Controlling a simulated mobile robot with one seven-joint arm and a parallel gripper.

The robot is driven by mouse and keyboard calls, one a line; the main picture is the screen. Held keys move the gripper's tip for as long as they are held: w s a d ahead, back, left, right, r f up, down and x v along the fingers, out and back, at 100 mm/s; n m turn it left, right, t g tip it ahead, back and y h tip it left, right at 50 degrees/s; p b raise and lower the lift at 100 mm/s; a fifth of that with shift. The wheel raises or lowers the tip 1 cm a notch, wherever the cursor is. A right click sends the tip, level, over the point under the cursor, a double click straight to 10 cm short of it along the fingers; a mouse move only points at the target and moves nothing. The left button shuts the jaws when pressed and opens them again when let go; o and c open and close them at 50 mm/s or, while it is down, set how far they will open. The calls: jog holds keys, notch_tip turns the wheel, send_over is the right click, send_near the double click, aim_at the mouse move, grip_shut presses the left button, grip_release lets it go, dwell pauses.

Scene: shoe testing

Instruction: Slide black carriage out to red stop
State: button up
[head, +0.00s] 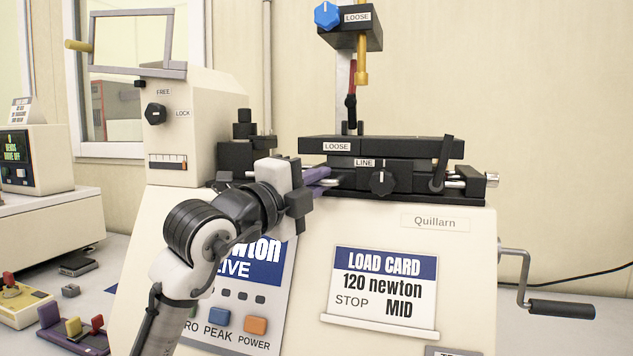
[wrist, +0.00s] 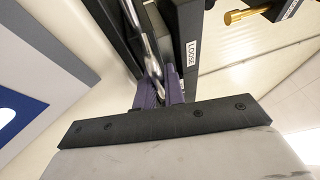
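The black carriage (head: 350,172) carries a "LINE" label and a dark knob, and sits on the cream machine under a black plate (head: 400,147) marked "LOOSE". My gripper (head: 325,178) is at the carriage's left end, its purple fingers pointing right. In the wrist view the fingers (wrist: 160,95) stand a little apart, with a silver rod (wrist: 153,55) running up between dark bars from the gap. I cannot tell whether they grip it. A red part with a black end (head: 351,85) hangs above the plate; I cannot tell whether it is the red stop.
A black block with a blue knob (head: 327,15) and a brass rod (head: 362,62) is overhead. A black lever (head: 442,165) stands at the carriage's right, above a crank (head: 540,300). A load card (head: 385,290) reads "STOP MID". A cream housing (head: 190,120) rises at left.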

grip_shut()
jog(key=shift+s+d, duration=0.15)
jog(key=shift+d, duration=0.15)
jog(key=o, duration=0.6)
grip_release()
jog(key=shift+a, duration=0.1)
jog(key=b+v, duration=0.3)
jog(key=v, duration=1)
jog(key=shift+s+a+b, duration=0.2)
jog(key=shift+s+b, duration=0.1)
jog(key=shift+b, duration=0.1)
